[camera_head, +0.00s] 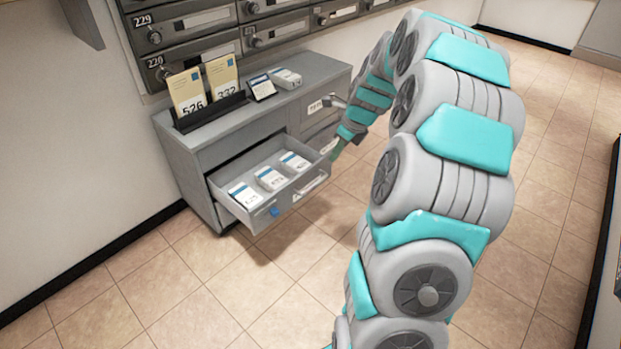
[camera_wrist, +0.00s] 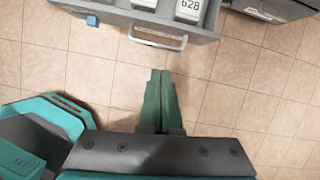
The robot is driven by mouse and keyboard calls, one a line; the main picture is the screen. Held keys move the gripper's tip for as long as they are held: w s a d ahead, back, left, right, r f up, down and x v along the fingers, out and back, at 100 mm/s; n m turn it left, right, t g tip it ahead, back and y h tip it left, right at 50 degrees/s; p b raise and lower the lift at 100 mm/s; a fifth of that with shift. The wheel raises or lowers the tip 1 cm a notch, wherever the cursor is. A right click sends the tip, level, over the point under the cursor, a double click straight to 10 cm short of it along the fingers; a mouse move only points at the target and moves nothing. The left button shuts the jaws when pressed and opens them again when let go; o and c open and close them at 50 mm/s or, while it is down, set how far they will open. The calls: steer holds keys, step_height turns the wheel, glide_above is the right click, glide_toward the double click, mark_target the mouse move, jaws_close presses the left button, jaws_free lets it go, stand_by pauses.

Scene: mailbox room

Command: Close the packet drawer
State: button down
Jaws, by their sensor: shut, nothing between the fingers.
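The packet drawer (camera_head: 262,196) is a grey drawer pulled out from the lower left of a grey cabinet. Several white and blue packets lie inside it. Its handle (camera_head: 311,187) is on the front face, and the handle also shows in the wrist view (camera_wrist: 158,42). My gripper (camera_wrist: 162,75) is shut and empty, with green fingers pointing at the drawer front. In the head view my gripper (camera_head: 337,149) is at the right end of the drawer front, partly hidden by my arm.
The cabinet (camera_head: 170,150) stands against the wall, under rows of mailboxes (camera_head: 190,25). On its top are a rack with two cards (camera_head: 205,88), a small sign (camera_head: 261,88) and a grey device (camera_head: 286,78). The tiled floor (camera_head: 240,300) before the drawer is clear.

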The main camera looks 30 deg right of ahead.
steer(key=d+f+m, duration=0.1)
steer(key=d, duration=0.1)
steer(key=b, duration=0.1)
glide_toward(321, 179)
step_height(321, 179, down, 5)
steer(key=w, duration=0.1)
steer(key=w+a, duration=0.1)
steer(key=w, duration=0.1)
steer(key=shift+w+a, duration=0.15)
steer(key=shift+a, duration=0.1)
steer(key=shift+w+a+r, duration=0.1)
steer(key=shift+w+a, duration=0.05)
steer(key=shift+w, duration=0.3)
